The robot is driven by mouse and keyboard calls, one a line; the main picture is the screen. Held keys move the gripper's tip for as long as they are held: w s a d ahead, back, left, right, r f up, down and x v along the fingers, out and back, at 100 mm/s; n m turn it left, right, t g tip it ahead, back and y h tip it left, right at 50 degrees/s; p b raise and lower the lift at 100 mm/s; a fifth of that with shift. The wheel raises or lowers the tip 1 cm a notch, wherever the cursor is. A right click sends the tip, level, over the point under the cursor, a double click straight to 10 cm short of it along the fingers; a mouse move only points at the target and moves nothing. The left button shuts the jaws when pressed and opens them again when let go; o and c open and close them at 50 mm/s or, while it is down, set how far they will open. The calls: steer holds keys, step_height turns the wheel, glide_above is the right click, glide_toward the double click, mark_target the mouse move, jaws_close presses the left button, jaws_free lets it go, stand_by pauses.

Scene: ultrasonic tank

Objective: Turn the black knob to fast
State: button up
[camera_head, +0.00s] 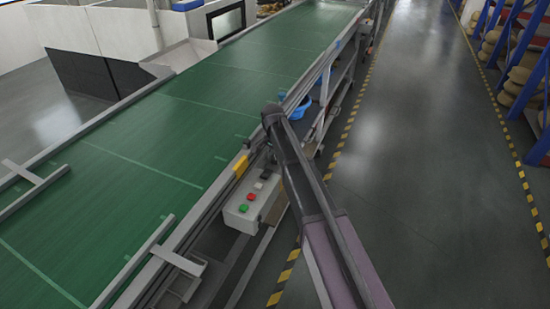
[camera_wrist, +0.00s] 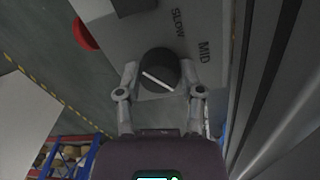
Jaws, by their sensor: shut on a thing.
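The black knob (camera_wrist: 160,64), round with a white pointer line, sits on a grey control box (camera_wrist: 125,50) in the wrist view. SLOW and MID are printed beside it; no FAST label shows. The line slopes down to the right in the picture, and I cannot tell which end is the pointer. My gripper (camera_wrist: 161,76) is shut on the knob, one finger on each side. In the head view the control box (camera_head: 239,218) is on the conveyor's side; my arm hides the knob and gripper there.
A red button (camera_head: 251,197) and a green button (camera_head: 244,209) are on the box. The red button (camera_wrist: 86,36) also shows in the wrist view. The green conveyor belt (camera_head: 190,120) lies to the left. The aisle floor (camera_head: 430,160) on the right is clear.

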steer(key=shift+s+m, duration=0.15)
steer(key=shift+m, duration=0.45)
steer(key=o, duration=1.2)
steer(key=shift+c, duration=0.2)
steer(key=shift+n, duration=0.5)
